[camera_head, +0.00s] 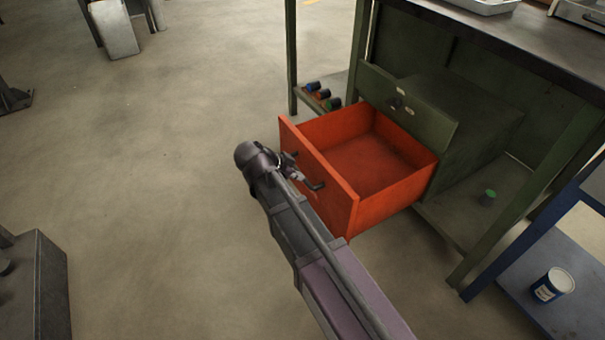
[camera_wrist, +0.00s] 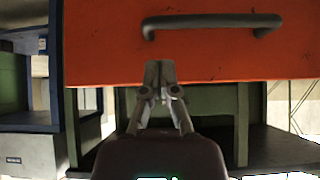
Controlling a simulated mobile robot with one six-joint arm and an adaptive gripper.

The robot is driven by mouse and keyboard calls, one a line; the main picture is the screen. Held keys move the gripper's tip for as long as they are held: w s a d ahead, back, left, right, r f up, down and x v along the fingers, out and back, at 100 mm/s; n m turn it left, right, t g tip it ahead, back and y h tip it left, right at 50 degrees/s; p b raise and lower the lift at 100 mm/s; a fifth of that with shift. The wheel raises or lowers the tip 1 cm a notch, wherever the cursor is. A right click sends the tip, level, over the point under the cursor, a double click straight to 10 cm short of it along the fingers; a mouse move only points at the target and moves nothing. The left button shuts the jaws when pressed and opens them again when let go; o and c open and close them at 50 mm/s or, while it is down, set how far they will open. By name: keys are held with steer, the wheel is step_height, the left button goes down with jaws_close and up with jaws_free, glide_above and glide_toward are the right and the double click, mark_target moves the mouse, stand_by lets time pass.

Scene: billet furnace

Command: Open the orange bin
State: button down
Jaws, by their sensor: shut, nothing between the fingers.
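The orange bin (camera_head: 372,163) is a drawer pulled well out of the green workbench cabinet, and its inside looks empty. Its front panel fills the upper part of the wrist view (camera_wrist: 105,50). A dark bar handle (camera_wrist: 212,20) runs across the front; in the head view its lower end shows beside my gripper. My gripper (camera_wrist: 160,68) is shut and empty in front of the panel, below the handle in the wrist view. In the head view my gripper (camera_head: 291,168) is at the outer side of the front, partly hidden by my wrist.
The green cabinet (camera_head: 478,125) has another closed drawer front (camera_head: 405,108) above the bin. A blue-and-white can (camera_head: 553,285) stands on a blue shelf at lower right. Floor left of my arm is clear, with a grey box (camera_head: 38,285) at far left.

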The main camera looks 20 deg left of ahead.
steer(key=p+v, duration=0.1)
steer(key=v, duration=0.2)
steer(key=shift+p, duration=0.35)
stand_by(0.4)
